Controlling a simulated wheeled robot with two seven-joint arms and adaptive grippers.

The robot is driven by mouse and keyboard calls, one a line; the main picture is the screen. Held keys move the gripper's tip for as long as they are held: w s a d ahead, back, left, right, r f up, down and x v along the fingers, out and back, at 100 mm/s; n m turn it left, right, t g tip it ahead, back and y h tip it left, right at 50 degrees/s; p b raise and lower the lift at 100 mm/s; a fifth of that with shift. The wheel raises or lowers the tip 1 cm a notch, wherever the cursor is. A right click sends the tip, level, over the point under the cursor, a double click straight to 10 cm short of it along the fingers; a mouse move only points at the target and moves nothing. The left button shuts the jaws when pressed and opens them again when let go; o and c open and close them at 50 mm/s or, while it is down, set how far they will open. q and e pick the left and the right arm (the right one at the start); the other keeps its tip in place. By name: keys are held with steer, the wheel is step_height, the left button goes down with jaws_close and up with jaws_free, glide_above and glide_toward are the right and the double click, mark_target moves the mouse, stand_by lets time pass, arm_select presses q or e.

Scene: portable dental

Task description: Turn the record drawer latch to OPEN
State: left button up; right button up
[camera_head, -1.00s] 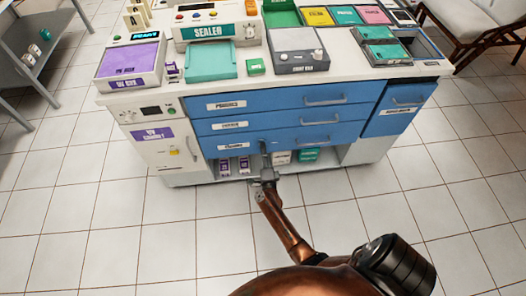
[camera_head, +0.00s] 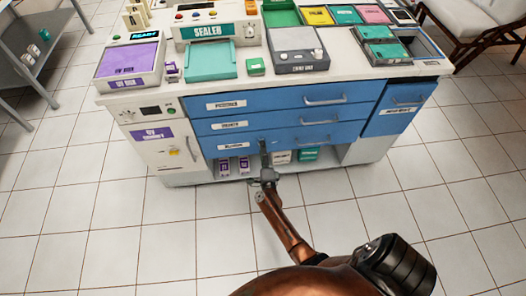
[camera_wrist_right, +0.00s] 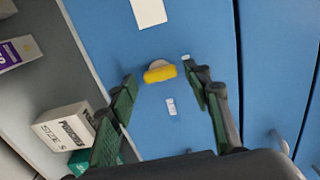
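The yellow latch (camera_wrist_right: 160,73) shows in the right wrist view on the blue drawer front (camera_wrist_right: 170,130), with a pale round base behind it. Small white labels lie near it, too small to read. My right gripper (camera_wrist_right: 163,77) is open, with one green-black finger on each side of the latch and a visible gap to both. In the head view my right gripper (camera_head: 265,158) is in front of the lowest drawer (camera_head: 225,146) and the latch cannot be made out. My left gripper is not in view.
Boxes (camera_wrist_right: 65,125) stand on the open shelf below the drawers. Drawer handles (camera_head: 320,122) stick out to the right of the gripper. The worktop (camera_head: 345,72) above carries a sealer (camera_head: 208,32) and trays. The tiled floor in front is clear.

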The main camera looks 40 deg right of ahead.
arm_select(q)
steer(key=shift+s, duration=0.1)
